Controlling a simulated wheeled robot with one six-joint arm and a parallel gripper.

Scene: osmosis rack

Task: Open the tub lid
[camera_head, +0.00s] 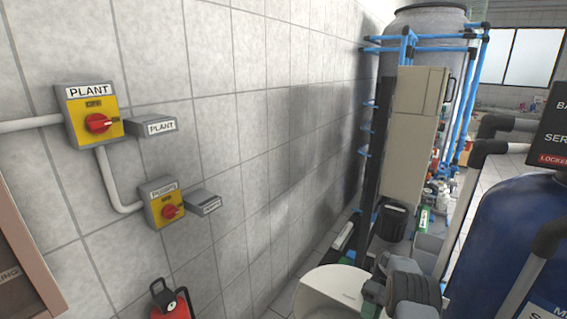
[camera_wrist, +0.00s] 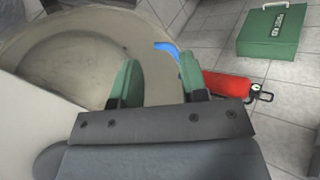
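A round beige tub (camera_wrist: 75,55) fills the upper left of the wrist view, and its curved rim runs behind my fingers. I cannot tell whether the broad round face is the lid or the inside. A blue strip (camera_wrist: 167,46) shows at the rim between my fingertips; I cannot tell whether it belongs to the lid. My gripper (camera_wrist: 158,64) has two green fingers set apart, with nothing visibly held between them. Contact with the rim cannot be judged. In the head view, a pale rounded body (camera_head: 335,284) stands at the bottom, beside my gripper (camera_head: 372,290).
A red extinguisher (camera_wrist: 228,84) and a green case (camera_wrist: 272,32) are on the tiled floor to the right. The head view shows wall switches (camera_head: 97,122), a blue tank (camera_head: 515,235) on the right and a tall beige cabinet (camera_head: 415,150) behind.

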